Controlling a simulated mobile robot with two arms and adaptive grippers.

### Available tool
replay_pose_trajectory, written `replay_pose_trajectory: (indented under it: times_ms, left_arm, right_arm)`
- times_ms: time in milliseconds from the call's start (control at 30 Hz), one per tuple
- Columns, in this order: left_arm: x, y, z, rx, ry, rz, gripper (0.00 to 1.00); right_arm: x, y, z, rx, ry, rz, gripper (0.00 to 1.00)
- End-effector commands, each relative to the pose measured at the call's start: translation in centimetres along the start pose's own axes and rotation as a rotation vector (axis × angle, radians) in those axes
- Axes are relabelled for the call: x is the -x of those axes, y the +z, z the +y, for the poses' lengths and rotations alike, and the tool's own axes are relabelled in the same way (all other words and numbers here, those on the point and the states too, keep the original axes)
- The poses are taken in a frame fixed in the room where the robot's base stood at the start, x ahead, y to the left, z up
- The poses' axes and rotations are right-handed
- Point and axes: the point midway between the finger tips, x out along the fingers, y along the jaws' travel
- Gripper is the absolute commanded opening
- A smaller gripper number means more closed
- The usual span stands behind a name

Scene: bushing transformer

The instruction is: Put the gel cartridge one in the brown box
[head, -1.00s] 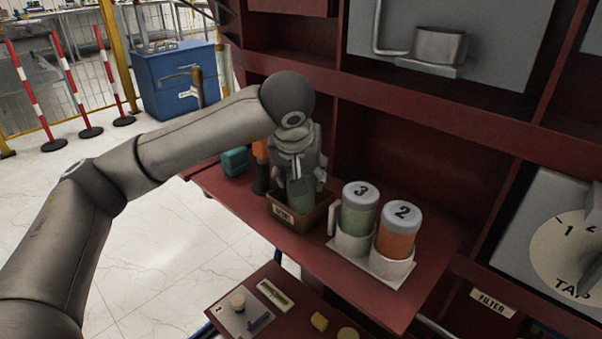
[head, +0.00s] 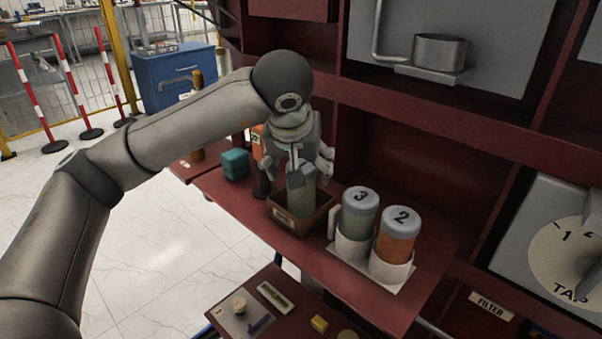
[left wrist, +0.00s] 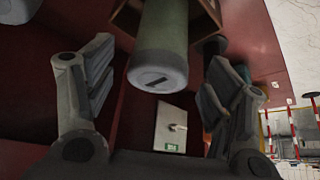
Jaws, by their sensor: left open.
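The gel cartridge one (head: 301,190), green with a grey cap, stands in the brown box (head: 287,222) on the red shelf. In the left wrist view the cartridge (left wrist: 163,40) shows a "1" mark on its cap, and part of the box (left wrist: 125,17) shows behind it. My left gripper (head: 298,172) is open just above and around the cartridge's cap. In the left wrist view its fingers (left wrist: 158,85) are spread wide on both sides, with gaps to the cartridge. The cartridge's lower end is hidden inside the box. My right gripper is not in view.
Cartridges marked 3 (head: 360,213) and 2 (head: 398,236) stand in a white holder (head: 372,270) right of the box. A teal object (head: 235,164) and an orange and black item (head: 258,150) are to the left. A lower red shelf with small parts lies in front.

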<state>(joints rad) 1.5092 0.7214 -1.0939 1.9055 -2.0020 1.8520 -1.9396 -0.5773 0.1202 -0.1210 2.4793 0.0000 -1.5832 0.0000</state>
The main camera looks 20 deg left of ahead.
Motion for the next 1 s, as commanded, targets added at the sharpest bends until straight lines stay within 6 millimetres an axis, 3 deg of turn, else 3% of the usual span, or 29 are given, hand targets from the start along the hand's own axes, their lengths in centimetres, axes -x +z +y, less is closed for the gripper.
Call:
replay_pose_trajectory:
  times_ms: [33,200,400,1000]
  left_arm:
    - [1.5,-0.2,0.1,-0.003,0.002,0.004,0.75]
    - [4.9,-0.1,0.1,-0.003,0.002,0.003,0.75]
    - [7.0,0.0,0.0,-0.001,-0.001,0.001,0.75]
    - [7.4,0.0,0.0,-0.002,0.000,-0.001,0.75]
  right_arm:
    - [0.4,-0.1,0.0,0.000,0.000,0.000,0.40]
    - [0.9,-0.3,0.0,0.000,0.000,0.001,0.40]
    - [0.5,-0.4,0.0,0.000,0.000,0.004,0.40]
    - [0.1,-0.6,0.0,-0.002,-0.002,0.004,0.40]
